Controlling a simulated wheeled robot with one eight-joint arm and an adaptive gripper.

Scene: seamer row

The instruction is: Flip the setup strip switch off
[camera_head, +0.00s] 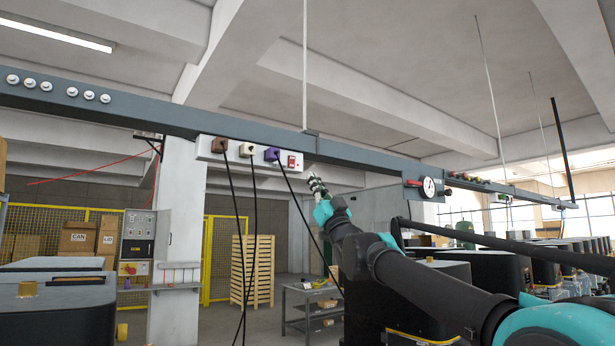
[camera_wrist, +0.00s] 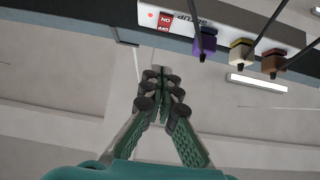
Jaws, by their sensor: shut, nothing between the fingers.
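The setup strip (camera_head: 205,148) is a white power strip on the grey overhead rail. Its red switch (camera_head: 292,160) sits at the strip's right end; in the wrist view the switch (camera_wrist: 165,22) shows ON and OFF marks beside a small red light (camera_wrist: 150,15). Which way the rocker is tilted I cannot tell. The lettering SETUP appears upside down next to it. My gripper (camera_head: 315,180) is shut and empty, just right of and below the switch. In the wrist view its closed fingertips (camera_wrist: 160,72) point toward the strip, apart from the switch.
Brown (camera_head: 219,146), cream (camera_head: 247,150) and purple (camera_head: 271,154) plugs fill the strip left of the switch, with black cords hanging down. A hanger rod (camera_head: 304,70) meets the rail nearby. A round gauge (camera_head: 429,187) is further right.

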